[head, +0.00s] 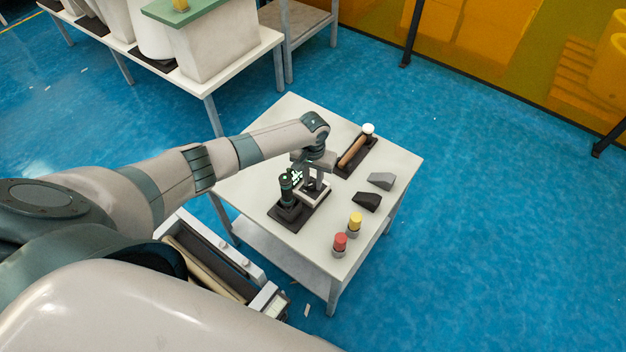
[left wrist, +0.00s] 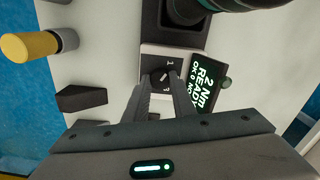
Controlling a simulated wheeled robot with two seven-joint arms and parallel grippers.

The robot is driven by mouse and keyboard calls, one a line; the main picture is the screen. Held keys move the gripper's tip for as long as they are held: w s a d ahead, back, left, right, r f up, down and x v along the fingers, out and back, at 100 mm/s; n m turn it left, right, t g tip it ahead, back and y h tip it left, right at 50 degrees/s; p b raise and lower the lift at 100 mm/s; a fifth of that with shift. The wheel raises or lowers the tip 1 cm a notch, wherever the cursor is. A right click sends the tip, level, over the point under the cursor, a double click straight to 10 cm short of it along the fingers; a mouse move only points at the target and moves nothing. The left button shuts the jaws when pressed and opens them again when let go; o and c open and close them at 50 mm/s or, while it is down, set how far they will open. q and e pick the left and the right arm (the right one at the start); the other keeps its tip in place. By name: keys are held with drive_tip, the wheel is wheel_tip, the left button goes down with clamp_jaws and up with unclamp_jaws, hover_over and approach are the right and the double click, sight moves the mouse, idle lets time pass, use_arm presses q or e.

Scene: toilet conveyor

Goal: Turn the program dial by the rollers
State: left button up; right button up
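The program dial (left wrist: 162,75) is a round black knob with a pale pointer on a white plate, with figures 1 and 3 marked beside it. My left gripper (head: 315,187) points down over the white plate (head: 313,199) on the table. In the left wrist view its two fingers (left wrist: 162,84) stand apart on either side of the dial, very close to it. I cannot tell whether they touch it. In the head view the arm and gripper hide the dial. The rollers (head: 205,268) are tan bars in a grey frame at lower left. My right gripper is not in view.
A dark driver (head: 286,187) stands in its holder beside a lit display (left wrist: 207,82) reading 2 Nm READY. The table (head: 285,240) also holds red (head: 340,243) and yellow (head: 355,223) capped pieces, two wedges (head: 374,192) and a tray with a wooden-handled tool (head: 354,150).

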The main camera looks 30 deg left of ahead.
use_arm(q)
drive_tip(key=shift+m, duration=0.4)
drive_tip(key=m, duration=0.4)
drive_tip(key=shift+p, duration=0.3)
drive_tip(key=m, duration=0.7)
idle(0.4)
drive_tip(key=o, duration=1.1)
drive_tip(key=shift+c, duration=0.2)
